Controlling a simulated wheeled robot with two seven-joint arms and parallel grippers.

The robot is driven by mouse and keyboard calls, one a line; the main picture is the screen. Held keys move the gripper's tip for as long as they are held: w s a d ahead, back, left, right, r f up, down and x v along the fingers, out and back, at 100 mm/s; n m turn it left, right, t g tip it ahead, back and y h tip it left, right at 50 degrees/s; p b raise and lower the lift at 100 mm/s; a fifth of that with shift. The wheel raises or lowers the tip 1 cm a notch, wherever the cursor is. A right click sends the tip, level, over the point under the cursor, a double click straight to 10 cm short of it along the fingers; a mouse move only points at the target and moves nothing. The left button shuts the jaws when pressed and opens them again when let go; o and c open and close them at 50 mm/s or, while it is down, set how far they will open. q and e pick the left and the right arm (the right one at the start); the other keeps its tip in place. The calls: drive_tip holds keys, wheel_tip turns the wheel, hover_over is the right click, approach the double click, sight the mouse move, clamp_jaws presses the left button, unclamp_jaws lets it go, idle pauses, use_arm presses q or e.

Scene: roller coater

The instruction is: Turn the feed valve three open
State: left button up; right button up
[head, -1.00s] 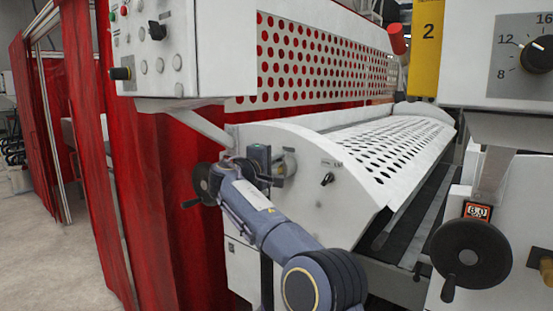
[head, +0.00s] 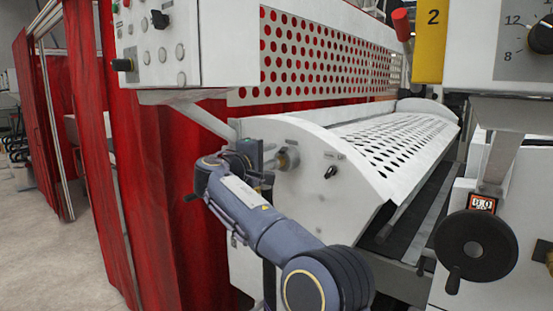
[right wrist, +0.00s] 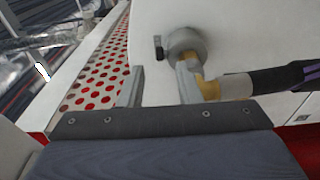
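The valve fitting (head: 287,158) is a round grey and brass piece on the white end panel of the roller coater. In the right wrist view it shows as a grey collar with a brass-yellow stem (right wrist: 209,88). A dark bar with purple stripes (right wrist: 282,80) runs from the stem to the right; I cannot tell whether it is the handle. My right gripper (head: 262,160) is just left of the fitting. In the right wrist view its two fingers (right wrist: 160,82) stand apart, the right one close beside the stem. I cannot tell whether it touches. My left gripper is out of view.
A control box (head: 155,45) with knobs and buttons hangs above left of my right arm. A small black switch (head: 331,172) sits right of the valve. A red curtain (head: 165,200) hangs behind. A black handwheel (head: 476,247) stands at lower right.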

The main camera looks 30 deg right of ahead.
drive_tip(key=v, duration=0.3)
